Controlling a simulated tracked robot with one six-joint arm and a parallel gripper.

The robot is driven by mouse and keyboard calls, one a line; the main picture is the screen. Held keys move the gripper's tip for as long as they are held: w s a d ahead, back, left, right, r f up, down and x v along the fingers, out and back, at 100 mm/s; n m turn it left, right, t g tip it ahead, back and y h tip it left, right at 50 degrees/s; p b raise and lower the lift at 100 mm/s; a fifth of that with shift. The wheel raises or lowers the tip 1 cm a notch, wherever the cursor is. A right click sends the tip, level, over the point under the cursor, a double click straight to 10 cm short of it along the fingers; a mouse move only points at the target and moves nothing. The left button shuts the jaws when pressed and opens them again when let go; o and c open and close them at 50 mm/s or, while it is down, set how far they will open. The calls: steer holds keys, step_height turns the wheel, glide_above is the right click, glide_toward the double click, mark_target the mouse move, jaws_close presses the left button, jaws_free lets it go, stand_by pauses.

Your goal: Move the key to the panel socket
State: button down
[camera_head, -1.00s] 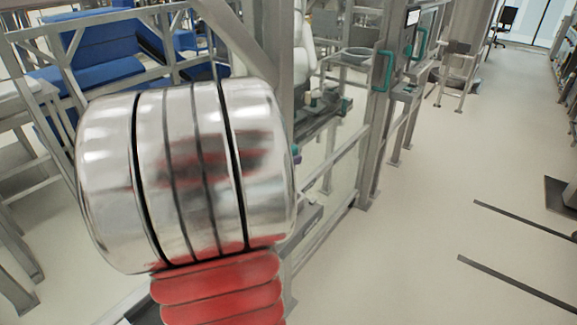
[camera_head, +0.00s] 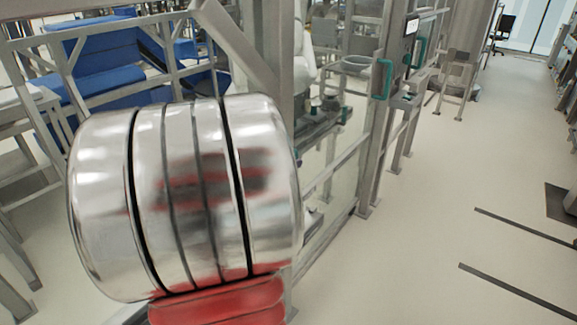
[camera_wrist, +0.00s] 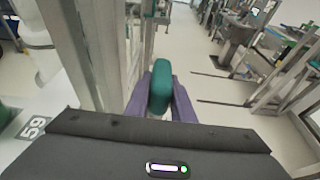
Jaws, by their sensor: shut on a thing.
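My gripper (camera_wrist: 160,95) shows in the wrist view with its two purple fingers shut on a rounded teal piece, which I take to be the key (camera_wrist: 160,86). The key stands between the fingers, and its far end is hidden. In the head view my silver and red arm fills the left and centre, and neither the gripper nor the key can be seen there. A dark upright panel (camera_head: 410,42) with a white label stands on the metal frame right of centre. I cannot make out a socket on it.
Teal handles (camera_head: 382,79) stick out from the frame near the panel. A metal post (camera_wrist: 82,50) stands close to the left of my gripper in the wrist view. Blue covered equipment (camera_head: 105,60) is at the back left. The pale floor (camera_head: 410,240) at the right is mostly clear.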

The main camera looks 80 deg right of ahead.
steer(key=shift+r, duration=2.3)
